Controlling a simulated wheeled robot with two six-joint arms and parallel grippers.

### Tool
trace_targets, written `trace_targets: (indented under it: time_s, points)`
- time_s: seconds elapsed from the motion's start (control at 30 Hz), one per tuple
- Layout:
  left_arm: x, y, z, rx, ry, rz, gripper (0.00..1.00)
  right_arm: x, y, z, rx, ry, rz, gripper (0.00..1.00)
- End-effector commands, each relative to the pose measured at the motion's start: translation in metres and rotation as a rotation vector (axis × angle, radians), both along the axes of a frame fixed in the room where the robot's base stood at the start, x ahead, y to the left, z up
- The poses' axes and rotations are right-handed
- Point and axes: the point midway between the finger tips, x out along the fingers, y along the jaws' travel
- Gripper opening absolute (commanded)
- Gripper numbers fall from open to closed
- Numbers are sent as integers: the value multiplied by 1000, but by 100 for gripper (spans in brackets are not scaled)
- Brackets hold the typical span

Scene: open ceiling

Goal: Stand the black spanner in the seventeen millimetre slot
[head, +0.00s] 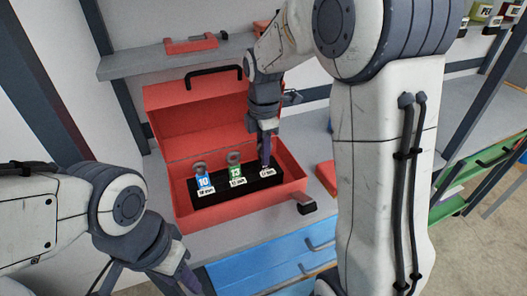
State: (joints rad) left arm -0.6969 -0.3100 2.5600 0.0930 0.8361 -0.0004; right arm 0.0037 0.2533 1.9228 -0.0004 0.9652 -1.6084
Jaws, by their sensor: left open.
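The black rack (214,199) lies inside the open red toolbox (184,212). Its left slot holds a spanner with a blue 10 tag (204,182), and its middle slot holds one with a green 13 tag (237,171). The right slot has a small white label (268,173), partly covered by my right gripper (265,163), which points straight down at it. I cannot make out the black spanner; the fingers may hide it. I cannot tell whether that gripper is open or shut. My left gripper (190,284) is open and low at the bottom edge, outside the toolbox.
The toolbox's raised red lid (195,115) stands behind the rack. A grey shelf (140,62) with a red item (190,44) is above. Blue drawers (255,262) are below in front. My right arm hides much of the right side.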

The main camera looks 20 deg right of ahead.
Motion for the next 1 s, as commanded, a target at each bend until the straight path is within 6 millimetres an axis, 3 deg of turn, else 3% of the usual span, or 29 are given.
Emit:
trace_targets:
  time_s: [0.03,0.07,0.47,1.0]
  points:
    - [0,0,0,0,0,0,45,0,0,0,0,0,0,41]
    - [0,0,0,0,0,0,45,0,0,1,0,0,0,52]
    - [0,0,1,0,0,0,45,0,0,6,0,-1,0,53]
    - [0,0,9,0,0,0,45,1,0,97,0,-3,0,53]
